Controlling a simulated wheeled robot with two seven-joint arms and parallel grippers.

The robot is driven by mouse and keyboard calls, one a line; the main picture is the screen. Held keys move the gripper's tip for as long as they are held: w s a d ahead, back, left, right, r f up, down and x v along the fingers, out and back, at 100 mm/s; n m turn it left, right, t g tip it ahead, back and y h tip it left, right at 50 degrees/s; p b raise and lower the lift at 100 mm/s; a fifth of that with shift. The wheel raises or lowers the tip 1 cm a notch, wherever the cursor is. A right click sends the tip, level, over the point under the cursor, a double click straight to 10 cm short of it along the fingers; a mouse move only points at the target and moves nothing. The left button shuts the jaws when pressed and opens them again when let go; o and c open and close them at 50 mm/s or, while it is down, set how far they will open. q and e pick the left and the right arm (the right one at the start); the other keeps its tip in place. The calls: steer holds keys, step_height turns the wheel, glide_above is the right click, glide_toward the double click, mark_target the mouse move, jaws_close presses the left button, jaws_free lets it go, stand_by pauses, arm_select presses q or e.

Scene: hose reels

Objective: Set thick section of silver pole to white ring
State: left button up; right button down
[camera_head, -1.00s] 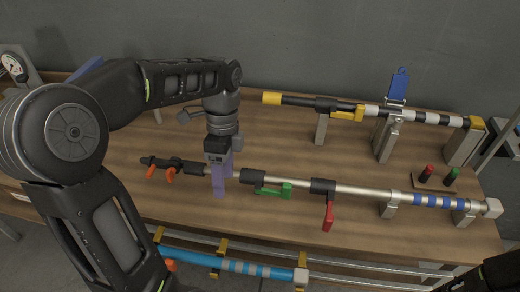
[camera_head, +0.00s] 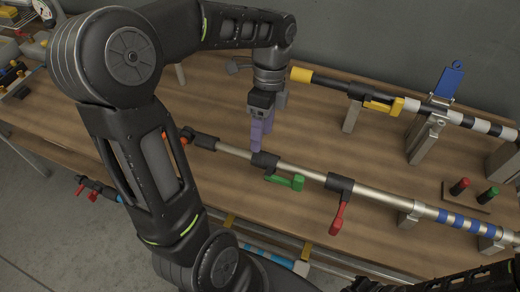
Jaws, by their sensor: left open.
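The silver pole (camera_head: 300,173) runs from upper left to lower right across the wooden bench. Its left part is thinner; the thicker section (camera_head: 385,202) lies right of the black clamp with a red lever (camera_head: 338,215). Another black clamp has a green lever (camera_head: 288,181). Blue bands with pale gaps (camera_head: 458,220) mark the right part; I cannot tell which pale band is the white ring. My left gripper (camera_head: 257,145), with purple fingers, is open, pointing down at the pole just left of the green-lever clamp. Contact is unclear.
A second pole with a yellow end (camera_head: 301,74), a yellow lever (camera_head: 383,106) and black-white bands lies behind on grey supports. A blue-handled clamp (camera_head: 449,80) stands up there. A small block with red and green pegs (camera_head: 466,194) sits right. A blue pole lies below the front edge.

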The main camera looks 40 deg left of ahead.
arm_select(q)
steer(key=x, duration=0.6)
steer(key=shift+f+p, duration=0.2)
steer(key=shift+p, duration=0.15)
jaws_close()
stand_by(0.3)
stand_by(0.3)
